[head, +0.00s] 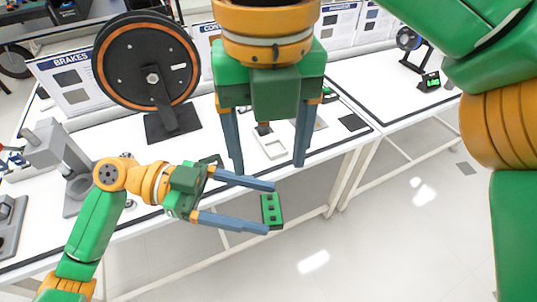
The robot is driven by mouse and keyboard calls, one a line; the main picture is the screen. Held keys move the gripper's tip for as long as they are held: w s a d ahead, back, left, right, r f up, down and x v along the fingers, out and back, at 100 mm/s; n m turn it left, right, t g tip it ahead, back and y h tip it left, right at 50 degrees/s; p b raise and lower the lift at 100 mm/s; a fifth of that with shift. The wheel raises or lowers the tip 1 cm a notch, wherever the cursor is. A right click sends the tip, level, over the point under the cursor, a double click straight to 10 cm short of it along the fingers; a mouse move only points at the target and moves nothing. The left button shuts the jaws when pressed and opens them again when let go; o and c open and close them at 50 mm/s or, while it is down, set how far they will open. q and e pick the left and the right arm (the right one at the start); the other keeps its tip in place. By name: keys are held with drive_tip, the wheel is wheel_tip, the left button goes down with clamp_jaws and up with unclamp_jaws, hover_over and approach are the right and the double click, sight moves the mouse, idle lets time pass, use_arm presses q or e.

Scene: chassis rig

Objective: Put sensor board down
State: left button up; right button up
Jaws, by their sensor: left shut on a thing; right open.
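The sensor board (272,211) is a small green board with dark square parts on it. My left gripper (269,208) is shut on it, with the board between its blue-grey fingertips. The board shows against the floor beyond the table's front edge, so it is held in the air. My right gripper (268,166) is open and empty. It points down, above and behind the left one in the picture, with its fingers spread over the table's front part.
The white table (80,235) holds a large black wheel with an orange ring (150,62) on a stand, a grey clamp-like fixture (62,160) and a small white tray (273,153) between my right fingers. A "BRAKES" sign (75,85) stands behind. The floor in front is clear.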

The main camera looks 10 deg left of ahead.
sight(268, 205)
wheel_tip(268, 205, down, 11)
drive_tip(key=shift+f, duration=0.2)
drive_tip(key=shift+a, duration=0.1)
clamp_jaws()
use_arm(q)
drive_tip(key=o, duration=1.4)
drive_tip(key=shift+a, duration=0.1)
